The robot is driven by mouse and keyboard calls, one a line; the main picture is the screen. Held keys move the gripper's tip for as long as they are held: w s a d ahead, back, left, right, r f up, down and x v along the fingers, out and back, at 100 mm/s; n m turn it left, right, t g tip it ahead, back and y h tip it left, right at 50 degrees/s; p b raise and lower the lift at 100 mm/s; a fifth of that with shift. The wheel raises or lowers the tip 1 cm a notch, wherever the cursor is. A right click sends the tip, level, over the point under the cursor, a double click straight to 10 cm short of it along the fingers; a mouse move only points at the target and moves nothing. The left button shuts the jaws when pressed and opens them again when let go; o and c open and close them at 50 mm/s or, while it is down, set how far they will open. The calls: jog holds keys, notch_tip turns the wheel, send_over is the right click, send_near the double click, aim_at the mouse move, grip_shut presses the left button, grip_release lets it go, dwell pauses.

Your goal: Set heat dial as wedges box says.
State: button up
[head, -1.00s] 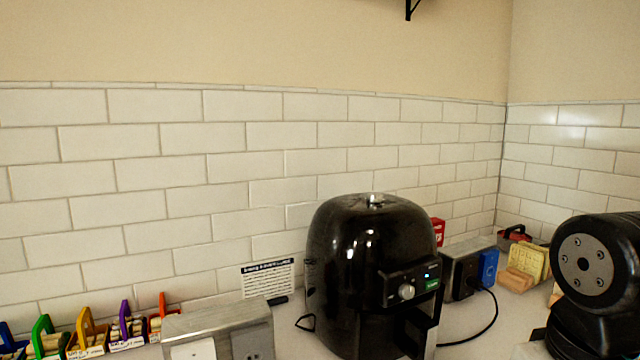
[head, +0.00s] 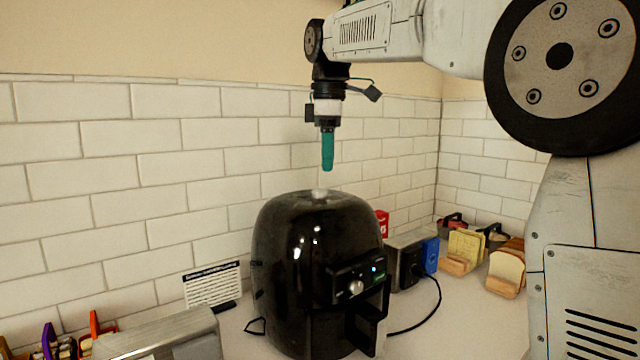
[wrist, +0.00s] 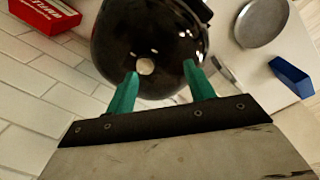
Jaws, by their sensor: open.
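The black air fryer (head: 290,270) stands on the counter against the tiled wall. Its round silver heat dial (head: 355,287) is on the front panel, beside a small blue light; the dial's marks are too small to read. My gripper (head: 327,165) hangs above the fryer, pointing down, with green fingers. In the wrist view my gripper (wrist: 157,80) is open and empty over the fryer's dark top (wrist: 150,35) and its pale top knob (wrist: 145,66). A red box (head: 382,222) stands behind the fryer, and the wrist view shows its white lettering (wrist: 45,14). I cannot tell which box is the wedges box.
A printed card (head: 212,286) leans on the wall left of the fryer. A metal outlet block (head: 160,335) is in front left, another (head: 405,250) right with a blue box (head: 431,256) and a black cord. Bread slices (head: 507,268) stand in wooden holders at right.

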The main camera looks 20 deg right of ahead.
aim_at(319, 190)
jog(key=w, duration=0.2)
jog(key=w+n, duration=0.1)
jog(key=shift+a+r, duration=0.25)
jog(key=shift+r, duration=0.05)
jog(key=shift+w+f, duration=0.1)
jog(key=shift+w, duration=0.25)
jog(key=shift+n, duration=0.3)
jog(key=f, duration=0.7)
jog(key=shift+w+d+f, duration=0.1)
jog(key=shift+w+f, duration=0.1)
jog(key=shift+w, duration=0.05)
jog(key=c, duration=1)
